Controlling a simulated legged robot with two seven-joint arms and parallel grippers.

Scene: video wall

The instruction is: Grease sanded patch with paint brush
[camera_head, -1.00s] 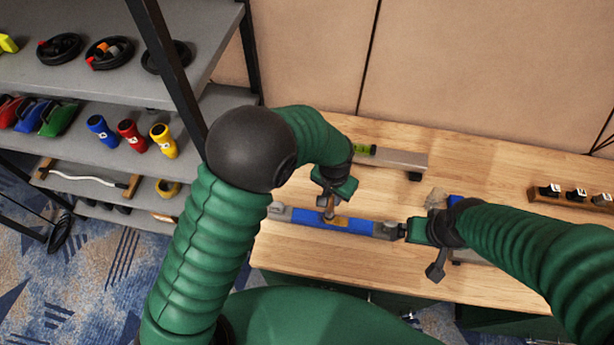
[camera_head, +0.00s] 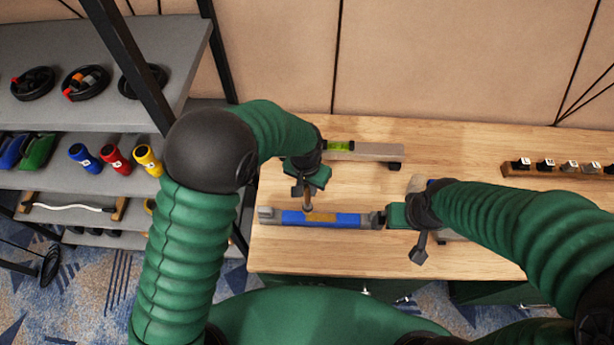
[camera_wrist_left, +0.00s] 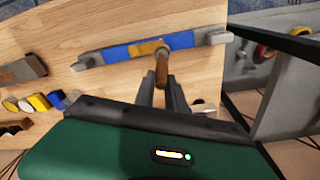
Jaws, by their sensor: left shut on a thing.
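A long blue bar (camera_head: 350,220) with grey ends lies across the wooden bench, and shows in the left wrist view (camera_wrist_left: 115,53). An orange-brown patch (camera_head: 321,218) is on its middle, also in the left wrist view (camera_wrist_left: 147,47). My left gripper (camera_head: 307,190) is shut on a paint brush (camera_wrist_left: 162,72) with a brown handle. The brush points down at the left part of the patch; I cannot tell if its tip touches. My right gripper (camera_head: 386,218) is at the bar's right grey end; whether its jaws grip that end is unclear.
A wooden rack (camera_head: 560,172) with several small dark items stands at the right. A grey shelf (camera_head: 100,50) with tools is at the left. Bare bench lies between level and rack.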

